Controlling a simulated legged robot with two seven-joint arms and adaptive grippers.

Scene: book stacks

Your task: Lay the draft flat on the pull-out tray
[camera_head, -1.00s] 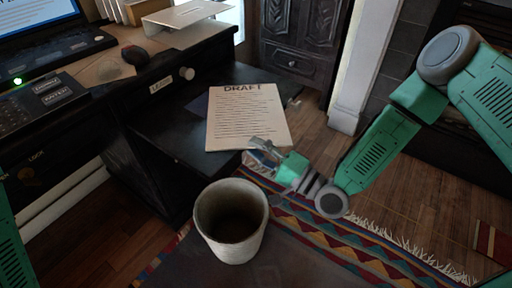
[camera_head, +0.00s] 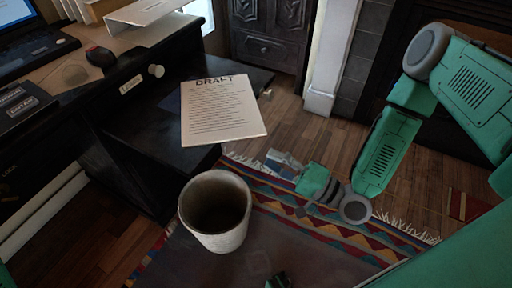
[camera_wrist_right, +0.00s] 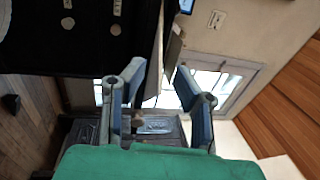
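The draft (camera_head: 222,110), a white printed sheet headed DRAFT, lies face up over the dark pull-out tray (camera_head: 150,125) of the desk. It looks flat, and its near right corner reaches past the tray's edge. My right gripper (camera_head: 280,162) is to the right of and below the sheet, apart from it, over the rug. In the right wrist view its two fingers (camera_wrist_right: 160,90) are spread with no sheet between them. My left gripper does not show.
A pale waste bin (camera_head: 215,210) stands in front of the tray. A patterned rug (camera_head: 330,225) covers the floor; a dark carved cabinet (camera_head: 268,40) stands behind.

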